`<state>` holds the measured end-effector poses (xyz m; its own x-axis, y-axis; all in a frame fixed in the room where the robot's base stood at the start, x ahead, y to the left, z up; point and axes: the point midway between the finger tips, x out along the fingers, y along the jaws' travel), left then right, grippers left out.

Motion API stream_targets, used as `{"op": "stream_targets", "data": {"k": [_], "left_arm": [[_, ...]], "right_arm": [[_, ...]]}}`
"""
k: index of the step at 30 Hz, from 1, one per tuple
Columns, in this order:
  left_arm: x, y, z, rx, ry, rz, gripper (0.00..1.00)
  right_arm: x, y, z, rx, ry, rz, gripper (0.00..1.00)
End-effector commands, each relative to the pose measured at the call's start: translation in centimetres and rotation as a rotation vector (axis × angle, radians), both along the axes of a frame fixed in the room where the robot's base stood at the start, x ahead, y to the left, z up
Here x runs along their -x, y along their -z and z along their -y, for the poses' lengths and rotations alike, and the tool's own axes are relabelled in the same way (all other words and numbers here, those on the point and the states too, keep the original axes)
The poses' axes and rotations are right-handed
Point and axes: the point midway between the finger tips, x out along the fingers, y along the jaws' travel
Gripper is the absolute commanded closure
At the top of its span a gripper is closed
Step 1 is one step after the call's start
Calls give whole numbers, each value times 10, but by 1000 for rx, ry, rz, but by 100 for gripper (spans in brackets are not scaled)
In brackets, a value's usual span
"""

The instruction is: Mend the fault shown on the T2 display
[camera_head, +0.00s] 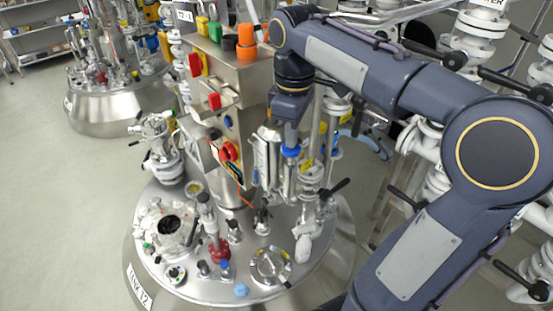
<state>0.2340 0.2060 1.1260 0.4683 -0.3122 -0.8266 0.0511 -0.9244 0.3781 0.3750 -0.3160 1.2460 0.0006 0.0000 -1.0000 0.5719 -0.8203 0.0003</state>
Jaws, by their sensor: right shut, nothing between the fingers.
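Tank T2 (185,288) is a round steel vessel at the lower middle, with a label on its rim. A steel control column (240,78) stands on its far side. It bears red switches (214,101), a red rotary knob (229,152) and an orange button (246,42) on top. I cannot make out a display or its reading. My right arm reaches in from the right and bends down beside the column. My left gripper is out of view.
Valves, fittings and a round open port (170,224) crowd the lid. White pipes and valves with black handles (508,278) line the right side. Another steel tank (110,112) stands at the back left. The floor (55,190) at left is clear.

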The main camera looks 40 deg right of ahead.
Motion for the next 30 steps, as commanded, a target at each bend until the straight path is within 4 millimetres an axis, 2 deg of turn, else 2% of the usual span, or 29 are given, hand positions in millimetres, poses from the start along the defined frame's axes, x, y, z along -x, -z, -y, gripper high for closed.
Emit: {"op": "stream_targets", "data": {"k": [15,23,30], "left_arm": [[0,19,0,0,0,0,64],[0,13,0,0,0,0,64],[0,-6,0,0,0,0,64]], "right_arm": [[0,29,0,0,0,-3,100],[0,22,0,0,0,-3,100],[0,4,0,0,-1,-3,100]]}}
